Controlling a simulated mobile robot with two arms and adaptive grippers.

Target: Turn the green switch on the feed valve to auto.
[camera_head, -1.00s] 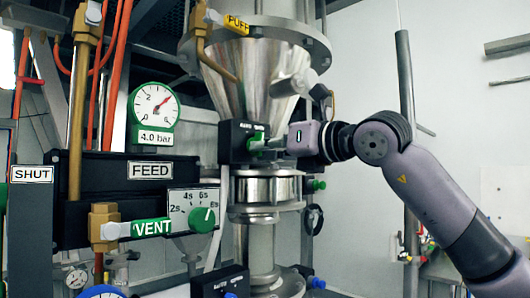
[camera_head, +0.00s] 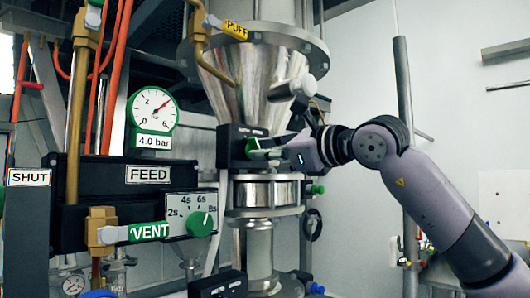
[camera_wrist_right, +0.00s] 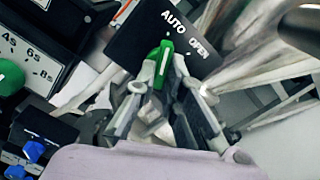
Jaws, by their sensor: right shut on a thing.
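The green switch (camera_head: 252,147) is on a black box (camera_head: 232,145) below the steel cone. In the right wrist view, the green switch (camera_wrist_right: 161,58) stands in front of a black plate (camera_wrist_right: 140,36) lettered AUTO and OPEN. Its visible end is near the AUTO lettering; the exact setting is hard to tell. My right gripper (camera_head: 268,152) reaches it from the right. In the right wrist view, my right gripper's fingers (camera_wrist_right: 164,78) are on both sides of the switch, shut on it, and hide its lower part. My left gripper is not in view.
The FEED panel (camera_head: 110,178), a pressure gauge (camera_head: 153,108) and a green timer knob (camera_head: 199,224) stand to the left. A brass VENT valve (camera_head: 101,229) is at the lower left. The steel cone (camera_head: 262,75) rises close above my gripper.

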